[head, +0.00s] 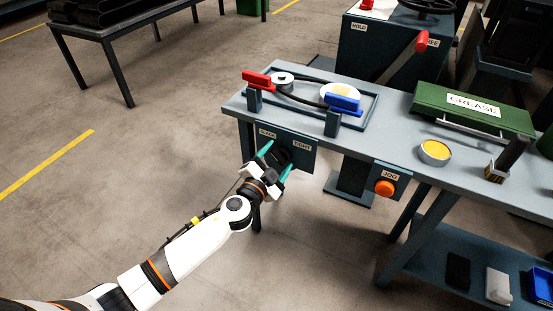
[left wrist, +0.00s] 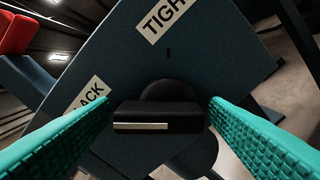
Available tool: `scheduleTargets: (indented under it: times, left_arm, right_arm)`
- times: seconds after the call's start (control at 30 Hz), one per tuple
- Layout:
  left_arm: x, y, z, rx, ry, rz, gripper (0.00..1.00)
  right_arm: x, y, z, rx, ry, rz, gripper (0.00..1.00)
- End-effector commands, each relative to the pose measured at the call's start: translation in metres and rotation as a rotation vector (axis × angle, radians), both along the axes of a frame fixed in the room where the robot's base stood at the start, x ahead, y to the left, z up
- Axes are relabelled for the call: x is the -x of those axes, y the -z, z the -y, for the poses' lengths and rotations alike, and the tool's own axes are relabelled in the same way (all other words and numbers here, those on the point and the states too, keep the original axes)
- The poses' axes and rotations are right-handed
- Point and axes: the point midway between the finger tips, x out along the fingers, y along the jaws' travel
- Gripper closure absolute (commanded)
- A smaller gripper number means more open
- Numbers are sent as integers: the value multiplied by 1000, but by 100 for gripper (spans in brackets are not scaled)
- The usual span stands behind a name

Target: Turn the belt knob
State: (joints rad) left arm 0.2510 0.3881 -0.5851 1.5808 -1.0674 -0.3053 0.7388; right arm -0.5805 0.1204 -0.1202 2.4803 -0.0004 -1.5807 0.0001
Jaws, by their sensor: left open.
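The belt knob (head: 284,156) is a black knob on the dark blue front panel (head: 305,161) under the bench top. In the left wrist view the knob (left wrist: 158,117) shows a raised bar with a pale line, lying crosswise between my fingers. The panel carries a SLACK label (head: 267,133) and a TIGHT label (head: 301,146). My left gripper (head: 276,161) is open in front of the knob. Its teal fingers (left wrist: 158,108) stand on either side of the bar, with a gap at both ends. My right gripper is not in view.
Above the panel, a red block (head: 257,79) and a blue block (head: 342,103) stand by the belt and its pulleys. An orange JOG button (head: 384,188) is to the right.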

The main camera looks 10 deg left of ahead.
Motion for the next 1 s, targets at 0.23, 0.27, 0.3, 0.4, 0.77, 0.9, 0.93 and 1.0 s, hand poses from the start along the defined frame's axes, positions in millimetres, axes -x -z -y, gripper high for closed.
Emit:
scheduleTargets:
  times: [0.23, 0.27, 0.3, 0.4, 0.77, 0.9, 0.93, 1.0]
  left_arm:
    - [-2, 0, 0, 0, 0, 0, 30]
    - [-2, 0, 0, 0, 0, 0, 30]
    - [-2, 0, 0, 0, 0, 0, 33]
    - [-2, 0, 0, 0, 0, 0, 50]
    - [-2, -1, 0, -12, -1, 4, 72]
    - [-2, -1, 0, -53, -2, 15, 72]
    - [-2, -2, 0, -65, -3, 17, 72]
    - [-2, -2, 0, -103, -3, 27, 72]
  right_arm:
    - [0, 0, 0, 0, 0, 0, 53]
    - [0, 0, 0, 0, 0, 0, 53]
    - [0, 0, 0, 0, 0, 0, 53]
    - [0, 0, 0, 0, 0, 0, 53]
    - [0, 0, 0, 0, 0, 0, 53]
    - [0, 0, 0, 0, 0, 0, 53]
    - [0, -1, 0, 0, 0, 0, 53]
    - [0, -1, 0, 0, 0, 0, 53]
